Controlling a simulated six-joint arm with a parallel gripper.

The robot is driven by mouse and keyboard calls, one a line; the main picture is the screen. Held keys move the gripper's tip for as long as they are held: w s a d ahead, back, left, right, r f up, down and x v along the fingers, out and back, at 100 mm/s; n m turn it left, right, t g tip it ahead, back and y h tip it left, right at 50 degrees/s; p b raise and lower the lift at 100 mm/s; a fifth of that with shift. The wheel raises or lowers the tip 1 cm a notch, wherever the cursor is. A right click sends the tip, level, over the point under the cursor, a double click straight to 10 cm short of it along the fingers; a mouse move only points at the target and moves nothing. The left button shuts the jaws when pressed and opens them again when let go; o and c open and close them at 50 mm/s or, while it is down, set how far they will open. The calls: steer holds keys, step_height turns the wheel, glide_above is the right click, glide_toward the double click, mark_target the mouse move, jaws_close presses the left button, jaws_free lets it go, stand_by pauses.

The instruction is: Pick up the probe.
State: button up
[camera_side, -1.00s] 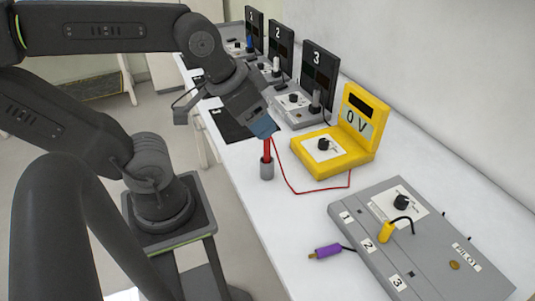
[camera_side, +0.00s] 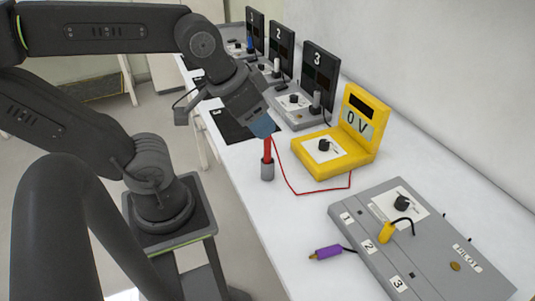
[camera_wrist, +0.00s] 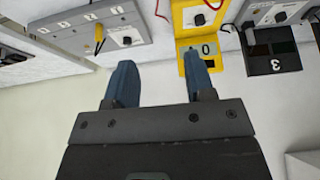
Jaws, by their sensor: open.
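The red probe (camera_side: 267,149) stands upright in a small grey cylindrical holder (camera_side: 267,171) on the white bench, in the side view. A thin red lead runs from it to the yellow meter (camera_side: 330,152), which reads 0 V. My gripper (camera_side: 262,127) is tilted downward with its blue fingers at the top of the probe. The fingers hide the probe's upper end, and I cannot tell whether they touch it. In the wrist view the two blue fingers (camera_wrist: 160,80) are apart, and I cannot make out the probe between them.
A grey panel (camera_side: 415,245) with a yellow plug (camera_side: 386,232) lies at the front right, beside a purple plug (camera_side: 326,252). Numbered stations, including station 3 (camera_side: 318,75), line the back, with a black mat (camera_side: 232,124) before them. Bare bench surrounds the holder.

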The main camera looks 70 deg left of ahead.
steer(key=m, duration=0.1)
steer(key=m+g, duration=0.6)
steer(key=m, duration=1.4)
glide_above(267, 146)
steer(key=a, duration=0.1)
step_height(267, 146, down, 3)
steer(key=f, duration=0.8)
steer(key=shift+w+a, duration=0.15)
steer(key=shift+w, duration=0.2)
steer(key=shift+s+d+f, duration=0.1)
steer(key=shift+d+f, duration=0.05)
steer(key=shift+f, duration=1.2)
steer(key=shift+d+f, duration=0.1)
steer(key=shift+f, duration=1.2)
steer(key=shift+c, duration=0.3)
jaws_close()
